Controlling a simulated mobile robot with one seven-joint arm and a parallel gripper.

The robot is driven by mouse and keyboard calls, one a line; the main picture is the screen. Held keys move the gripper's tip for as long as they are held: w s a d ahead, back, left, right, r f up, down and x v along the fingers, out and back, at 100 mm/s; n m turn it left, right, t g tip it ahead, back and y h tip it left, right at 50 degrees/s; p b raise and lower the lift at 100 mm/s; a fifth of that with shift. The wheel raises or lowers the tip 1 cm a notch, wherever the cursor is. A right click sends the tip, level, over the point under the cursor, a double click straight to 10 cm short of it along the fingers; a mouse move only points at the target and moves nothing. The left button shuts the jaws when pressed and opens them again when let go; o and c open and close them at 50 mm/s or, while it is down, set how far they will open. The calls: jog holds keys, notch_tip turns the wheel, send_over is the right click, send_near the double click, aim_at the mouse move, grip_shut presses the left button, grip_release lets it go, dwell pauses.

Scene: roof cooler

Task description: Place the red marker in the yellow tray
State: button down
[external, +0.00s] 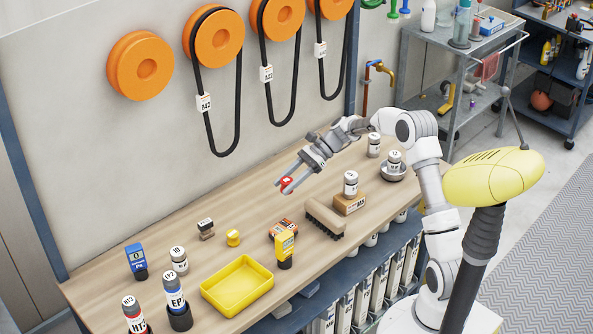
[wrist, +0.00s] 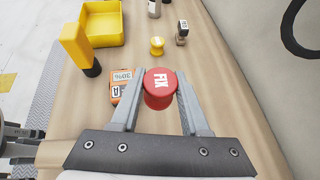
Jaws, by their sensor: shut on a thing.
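The red marker (wrist: 161,86), a short red cylinder with white lettering on its end, is held between the two fingers of my gripper (wrist: 160,98) in the wrist view. In the external view my gripper (external: 286,183) is shut on the red marker (external: 287,185) and holds it above the wooden bench. The yellow tray (external: 238,308) lies on the bench toward the front, to the lower left of my gripper. It looks empty. The tray also shows at the top left of the wrist view (wrist: 103,45).
Beside the tray stand a yellow block-shaped tool (external: 285,249) and an orange box (external: 281,228). A small yellow spool (external: 233,238), a blue device (external: 137,261) and labelled bottles (external: 179,260) stand around it. A brown brush (external: 325,218) lies right of the orange box. Bench wood below my gripper is clear.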

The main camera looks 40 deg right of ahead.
jog(key=s+a+n+g+b, duration=0.1)
jog(key=s+a+b, duration=0.1)
jog(key=a, duration=0.5)
jog(key=s+a+n+g+b, duration=0.2)
jog(key=s+a, duration=0.3)
jog(key=a, duration=0.2)
jog(key=s+a+n+g+b, duration=0.1)
jog(key=s+a+g+b, duration=0.1)
jog(key=s+a, duration=0.2)
jog(key=shift+a+r+n, duration=0.15)
jog(key=shift+a+n, duration=0.05)
jog(key=shift+a, duration=0.65)
jog(key=shift+a+r+n, duration=0.1)
jog(key=shift+a+n, duration=0.1)
jog(key=shift+a, duration=0.65)
jog(key=b, duration=0.3)
send_over(229, 296)
jog(key=f, duration=0.6)
jog(key=shift+d+f, duration=0.25)
jog(key=shift+a+f, duration=0.1)
jog(key=shift+a, duration=0.1)
jog(key=shift+f, duration=0.25)
jog(key=shift+f+b, duration=0.7)
jog(key=shift+f, duration=1)
jog(key=shift+f, duration=0.1)
jog(key=shift+c, duration=2)
grip_release()
